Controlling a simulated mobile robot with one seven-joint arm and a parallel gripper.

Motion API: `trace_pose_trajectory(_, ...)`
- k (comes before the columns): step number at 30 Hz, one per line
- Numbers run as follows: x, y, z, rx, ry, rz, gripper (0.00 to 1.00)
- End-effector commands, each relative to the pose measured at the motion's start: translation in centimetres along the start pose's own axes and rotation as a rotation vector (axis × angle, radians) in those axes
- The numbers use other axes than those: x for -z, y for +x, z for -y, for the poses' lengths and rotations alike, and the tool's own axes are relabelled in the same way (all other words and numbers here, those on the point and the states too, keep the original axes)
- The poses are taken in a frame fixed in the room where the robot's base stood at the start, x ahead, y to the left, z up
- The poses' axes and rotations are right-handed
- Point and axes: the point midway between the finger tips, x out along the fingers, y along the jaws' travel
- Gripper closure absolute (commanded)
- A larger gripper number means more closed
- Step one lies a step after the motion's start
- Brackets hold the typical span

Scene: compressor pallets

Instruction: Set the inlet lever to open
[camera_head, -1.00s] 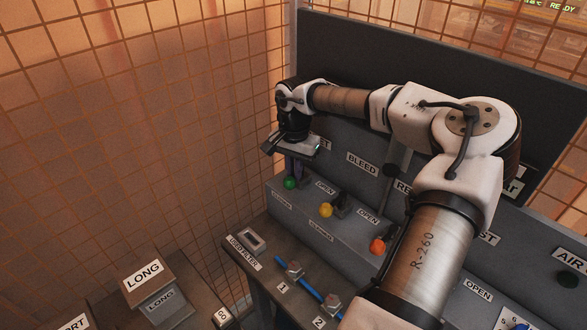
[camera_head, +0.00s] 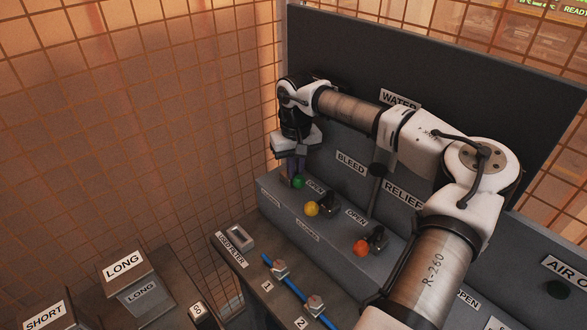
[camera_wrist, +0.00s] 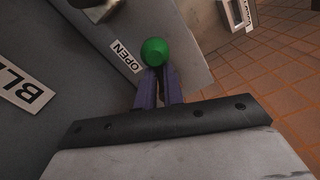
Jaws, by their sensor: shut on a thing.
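The inlet lever has a green ball knob (camera_head: 299,182) at the left end of the grey valve panel (camera_head: 275,207). My gripper (camera_head: 295,170) points down over it, its purple fingers shut on the lever at the knob. In the wrist view the green knob (camera_wrist: 154,52) shows at the tips of my gripper (camera_wrist: 155,75). An OPEN label (camera_wrist: 126,56) lies just left of the knob there. In the head view an OPEN label (camera_head: 316,187) is just right of the knob. The lever's shaft and pivot are hidden.
To the right are a yellow-knobbed lever (camera_head: 311,209) and an orange-knobbed lever (camera_head: 361,248). The BLEED sign (camera_head: 351,164) is on the back panel. A wire mesh fence (camera_head: 130,120) stands left. A used filter slot (camera_head: 240,236) and a blue hose (camera_head: 290,287) lie in front.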

Motion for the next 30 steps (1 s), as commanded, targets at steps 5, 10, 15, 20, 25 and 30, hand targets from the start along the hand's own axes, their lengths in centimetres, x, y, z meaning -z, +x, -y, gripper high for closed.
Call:
trace_pose_trajectory(5,-0.26,0.32,-0.33,0.003,-0.111,0.012,1.0)
trace_pose_trajectory(10,-0.23,0.31,-0.56,0.004,-0.181,0.012,1.0)
trace_pose_trajectory(15,-0.21,0.31,-0.7,0.004,-0.219,0.013,1.0)
trace_pose_trajectory(20,-0.21,0.31,-0.77,0.003,-0.23,0.013,1.0)
trace_pose_trajectory(25,-0.21,0.32,-0.79,0.003,-0.231,0.014,1.0)
trace_pose_trajectory(30,-0.22,0.33,-0.81,0.002,-0.23,0.014,0.88)
